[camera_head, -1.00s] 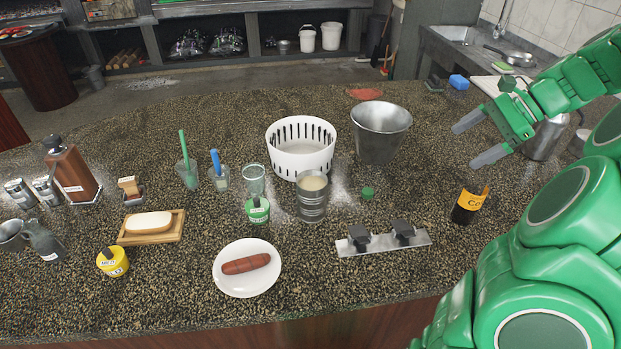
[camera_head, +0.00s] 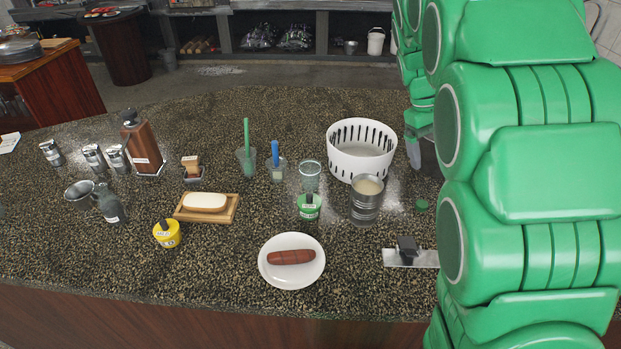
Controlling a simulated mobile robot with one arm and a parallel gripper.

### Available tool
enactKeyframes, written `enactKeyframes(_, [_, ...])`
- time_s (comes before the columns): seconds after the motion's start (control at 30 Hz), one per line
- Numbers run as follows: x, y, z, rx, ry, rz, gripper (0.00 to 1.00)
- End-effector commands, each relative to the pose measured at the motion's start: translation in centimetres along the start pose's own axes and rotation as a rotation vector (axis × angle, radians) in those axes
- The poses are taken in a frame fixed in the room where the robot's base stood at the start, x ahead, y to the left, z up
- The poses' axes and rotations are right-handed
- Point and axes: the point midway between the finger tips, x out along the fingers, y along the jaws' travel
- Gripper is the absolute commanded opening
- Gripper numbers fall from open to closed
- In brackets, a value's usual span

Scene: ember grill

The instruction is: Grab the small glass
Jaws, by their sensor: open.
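A small clear glass (camera_head: 310,174) stands upright on the speckled counter, just behind a green-lidded jar (camera_head: 309,207) that hides its lower front. To its left stand two other clear cups, one with a green-handled tool (camera_head: 246,158) and one with a blue-handled tool (camera_head: 276,169). My gripper (camera_head: 420,152) is at the right edge of the white slotted basket, apart from the glass and to its right. My green arm hides most of it; a grey finger shows. It is open and I see nothing in it.
The white basket (camera_head: 361,162) and a metal can (camera_head: 367,200) stand right of the glass. A plate (camera_head: 292,279) with a sausage is in front. The counter behind the glass is clear.

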Motion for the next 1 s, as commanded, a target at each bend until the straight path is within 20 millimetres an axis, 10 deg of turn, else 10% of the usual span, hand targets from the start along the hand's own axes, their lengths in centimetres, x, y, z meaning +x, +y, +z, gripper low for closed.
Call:
enactKeyframes(0.6, [-12.7, -13.1, -8.5, -1.094, -0.155, 0.727, 0.91])
enactKeyframes(1.0, [-18.7, -20.3, -10.3, -1.447, -0.302, 1.022, 0.91])
